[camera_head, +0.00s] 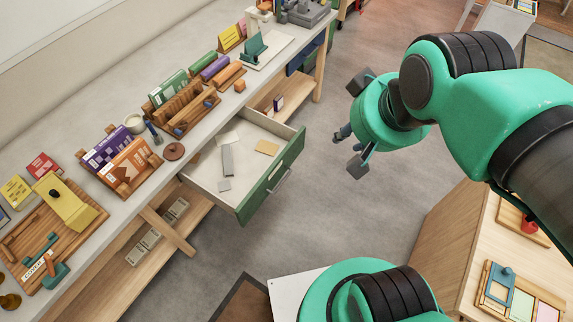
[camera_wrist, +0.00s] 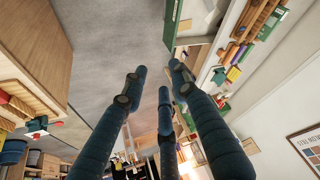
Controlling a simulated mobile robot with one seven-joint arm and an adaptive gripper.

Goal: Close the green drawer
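The green drawer (camera_head: 272,182) stands pulled out from under the long bench, with its green front and metal handle (camera_head: 279,180) facing right. Its pale inside holds a grey block, a tan card and light cards. In the wrist view, a green panel that looks like the drawer front (camera_wrist: 172,22) is at the top. My gripper (camera_head: 345,130) is to the right of the drawer front, apart from the handle. Its three dark blue fingers (camera_wrist: 155,88) are spread with nothing between them in the wrist view.
The bench top (camera_head: 205,155) carries wooden racks, books and small tools. A lower shelf (camera_head: 115,262) runs beneath it. A wooden cabinet (camera_head: 440,215) with trays on top stands at the lower right. Bare grey floor (camera_head: 330,215) lies between the drawer and the cabinet.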

